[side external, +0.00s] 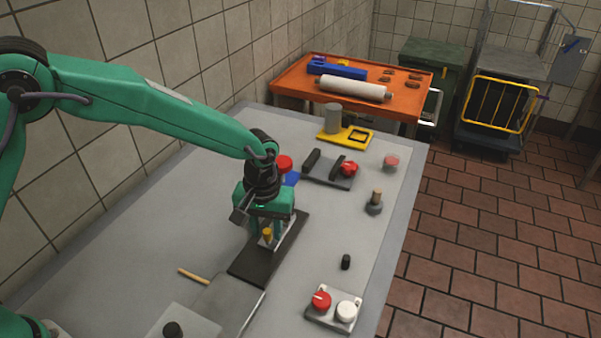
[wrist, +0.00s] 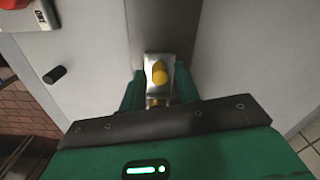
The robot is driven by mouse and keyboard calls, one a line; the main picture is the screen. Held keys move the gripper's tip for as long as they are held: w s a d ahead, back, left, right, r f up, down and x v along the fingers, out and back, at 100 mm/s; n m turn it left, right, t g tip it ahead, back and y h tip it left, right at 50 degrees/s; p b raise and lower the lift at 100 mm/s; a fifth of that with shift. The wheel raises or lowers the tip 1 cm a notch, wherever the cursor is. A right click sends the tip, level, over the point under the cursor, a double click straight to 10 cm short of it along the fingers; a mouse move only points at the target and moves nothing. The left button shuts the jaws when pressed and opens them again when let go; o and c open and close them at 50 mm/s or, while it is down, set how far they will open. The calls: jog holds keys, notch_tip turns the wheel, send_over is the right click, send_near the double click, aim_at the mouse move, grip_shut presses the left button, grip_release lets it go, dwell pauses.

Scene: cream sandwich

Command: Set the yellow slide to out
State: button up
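The yellow slide knob (side external: 267,234) stands on a silver metal piece on a long dark base plate (side external: 250,267) on the grey table. In the wrist view the yellow knob (wrist: 160,72) and its silver piece (wrist: 152,62) lie ahead of and between my gripper's fingers. My gripper (side external: 265,227) points down over the plate. In the wrist view my gripper (wrist: 158,92) has its green fingers apart, one on each side of the silver piece. Contact with the knob cannot be made out. Any out marking is not readable.
Nearby on the table are a panel with red and white knobs (side external: 332,311), a small black knob (side external: 346,262), a wooden stick (side external: 193,276) and a dark lever block (side external: 330,170). A yellow plate (side external: 330,137) stands further back.

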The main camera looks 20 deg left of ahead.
grip_shut()
jog(key=shift+s, duration=4.3)
jog(key=shift+o, duration=1.2)
grip_release()
notch_tip(320, 180, up, 8)
